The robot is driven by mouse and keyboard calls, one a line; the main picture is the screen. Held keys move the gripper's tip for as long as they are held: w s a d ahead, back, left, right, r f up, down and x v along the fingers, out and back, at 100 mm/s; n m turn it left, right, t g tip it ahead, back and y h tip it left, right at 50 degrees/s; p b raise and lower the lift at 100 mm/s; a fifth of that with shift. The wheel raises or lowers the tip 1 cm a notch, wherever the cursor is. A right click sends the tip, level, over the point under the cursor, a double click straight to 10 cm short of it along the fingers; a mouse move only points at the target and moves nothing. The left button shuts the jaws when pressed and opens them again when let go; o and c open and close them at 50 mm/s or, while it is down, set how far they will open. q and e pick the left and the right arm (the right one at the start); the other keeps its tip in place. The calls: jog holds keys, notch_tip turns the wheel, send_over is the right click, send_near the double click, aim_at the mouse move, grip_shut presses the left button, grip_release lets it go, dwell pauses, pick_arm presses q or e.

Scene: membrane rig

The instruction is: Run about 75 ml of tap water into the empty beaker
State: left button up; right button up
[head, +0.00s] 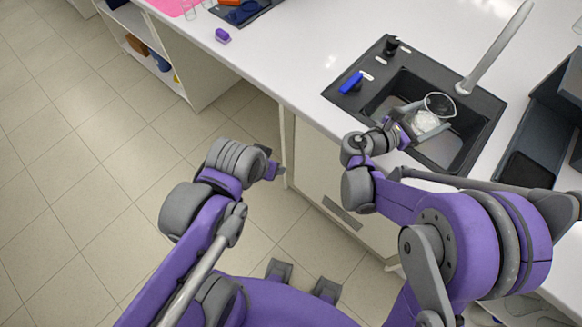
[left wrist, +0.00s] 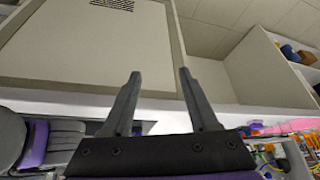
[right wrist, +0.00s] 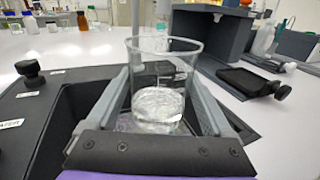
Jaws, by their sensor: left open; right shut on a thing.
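The clear glass beaker (head: 437,104) is upright over the sink basin (head: 380,100). My right gripper (head: 428,121) is shut on it, one finger on each side. In the right wrist view the beaker (right wrist: 160,75) holds clear water (right wrist: 158,105) in its lower part; I cannot read any graduations. The grey tap pipe (head: 495,48) slants up beside the beaker; I cannot tell whether water is running. A blue lever (head: 351,83) and a black knob (head: 391,45) are on the sink deck. My left gripper (left wrist: 160,78) is open and empty, near the cabinet front.
The white counter (head: 300,60) is mostly clear left of the sink. A small purple object (head: 222,35) lies near its front edge. A dark rack (head: 545,125) stands right of the sink. In the right wrist view, several bottles (right wrist: 82,20) stand far back. Open floor lies left.

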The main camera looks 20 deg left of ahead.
jog(key=shift+r, duration=3.05)
pick_arm(q)
jog(key=shift+s+f, duration=0.6)
jog(key=shift+a, duration=0.15)
pick_arm(e)
jog(key=shift+f, duration=0.1)
